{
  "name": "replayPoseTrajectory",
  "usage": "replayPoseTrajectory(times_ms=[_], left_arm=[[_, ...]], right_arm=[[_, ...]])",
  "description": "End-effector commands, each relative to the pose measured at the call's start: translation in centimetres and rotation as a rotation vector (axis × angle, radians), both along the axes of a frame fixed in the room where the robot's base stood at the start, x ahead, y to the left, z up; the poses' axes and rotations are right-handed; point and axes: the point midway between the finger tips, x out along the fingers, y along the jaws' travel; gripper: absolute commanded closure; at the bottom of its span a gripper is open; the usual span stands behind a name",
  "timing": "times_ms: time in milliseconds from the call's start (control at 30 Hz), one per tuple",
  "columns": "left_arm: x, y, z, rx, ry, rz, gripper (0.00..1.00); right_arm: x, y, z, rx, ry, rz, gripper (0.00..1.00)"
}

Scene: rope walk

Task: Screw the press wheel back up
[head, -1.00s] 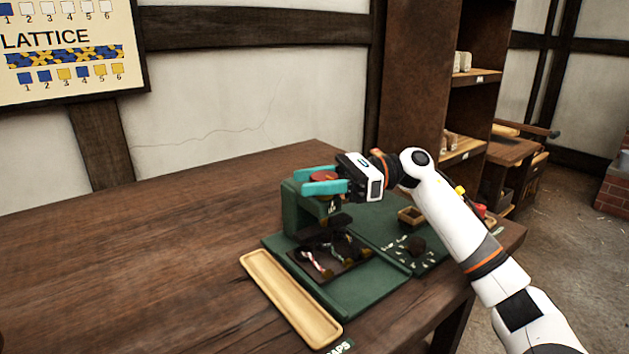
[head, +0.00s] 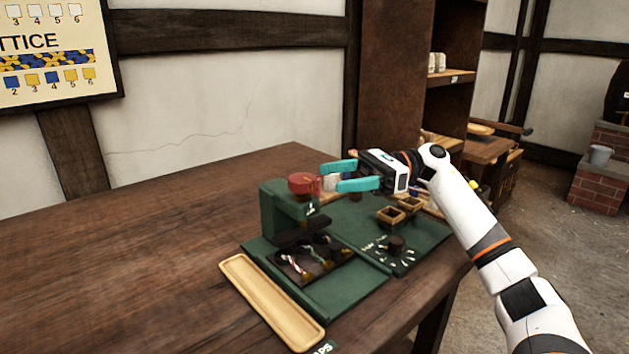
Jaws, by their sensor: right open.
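The press is a green frame (head: 276,212) on a green base at the table's right part. Its red press wheel (head: 302,182) sits on top of the frame. A dark plate (head: 299,233) hangs under the arm of the press, above a dark tray (head: 313,267) holding striped cord pieces. My right gripper (head: 328,179) has teal fingers, is open, and is just right of the wheel with nothing between the fingers. Whether a fingertip touches the wheel I cannot tell. My left gripper is out of view.
A long wooden tray (head: 270,302) lies in front of the press. A green board with a dark knob (head: 396,245) and small wooden boxes (head: 391,214) are to the right. The table's left side (head: 120,270) is bare. A shelf (head: 447,77) stands behind.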

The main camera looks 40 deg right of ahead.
Motion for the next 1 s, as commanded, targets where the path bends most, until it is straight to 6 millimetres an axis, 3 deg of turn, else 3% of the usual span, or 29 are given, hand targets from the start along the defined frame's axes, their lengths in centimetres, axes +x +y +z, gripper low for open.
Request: replayPoseTrajectory(times_ms=[233, 1000], left_arm=[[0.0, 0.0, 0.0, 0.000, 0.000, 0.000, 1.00], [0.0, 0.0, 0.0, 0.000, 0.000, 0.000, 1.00]], right_arm=[[-0.7, -2.3, 0.0, 0.000, 0.000, -0.001, 0.33], [-0.8, -2.4, 0.0, 0.000, 0.000, 0.001, 0.33]])
